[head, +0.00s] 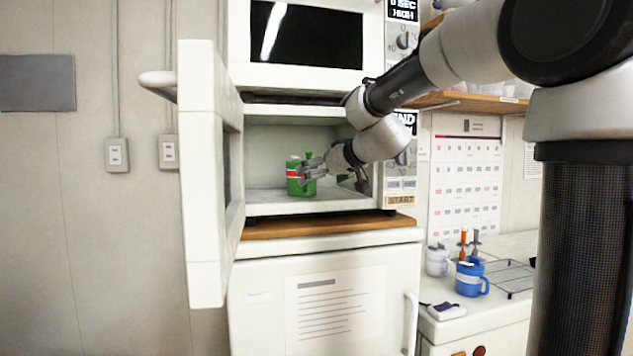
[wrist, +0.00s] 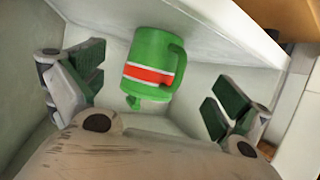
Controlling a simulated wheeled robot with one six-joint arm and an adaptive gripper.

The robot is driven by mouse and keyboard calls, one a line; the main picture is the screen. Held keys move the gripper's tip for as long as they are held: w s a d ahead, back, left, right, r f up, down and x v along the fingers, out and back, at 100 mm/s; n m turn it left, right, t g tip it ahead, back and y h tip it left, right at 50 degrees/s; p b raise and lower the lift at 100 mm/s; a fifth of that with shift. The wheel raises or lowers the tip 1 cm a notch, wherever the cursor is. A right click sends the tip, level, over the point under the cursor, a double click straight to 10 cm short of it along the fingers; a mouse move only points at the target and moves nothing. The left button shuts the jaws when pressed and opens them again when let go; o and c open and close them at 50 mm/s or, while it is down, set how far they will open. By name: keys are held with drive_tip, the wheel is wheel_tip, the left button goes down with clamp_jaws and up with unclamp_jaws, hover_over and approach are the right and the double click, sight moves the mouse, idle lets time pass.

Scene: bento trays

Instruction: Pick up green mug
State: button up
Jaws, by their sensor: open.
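The green mug (head: 295,184) with a red band stands inside the open microwave in the head view. My gripper (head: 312,172) reaches into the microwave from the right and overlaps the mug's right side in that view. In the wrist view the green mug (wrist: 150,62) lies ahead, between the two open fingers of my gripper (wrist: 152,88), with its handle on the right. Neither finger touches the mug there; there is room on both sides. A small green piece shows below the mug in the wrist view; I cannot tell what it is.
The microwave door (head: 205,200) stands open on the left. The cavity walls are close around my gripper. A blue mug (head: 469,278) and a white jar (head: 437,260) stand on the lower counter at right, with a wire rack (head: 510,276) beside them.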

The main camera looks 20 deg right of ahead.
drive_tip(key=x, duration=0.8)
drive_tip(key=shift+w+d, duration=0.2)
drive_tip(key=shift+w, duration=0.2)
drive_tip(key=shift+c, duration=0.2)
drive_tip(key=c, duration=1.4)
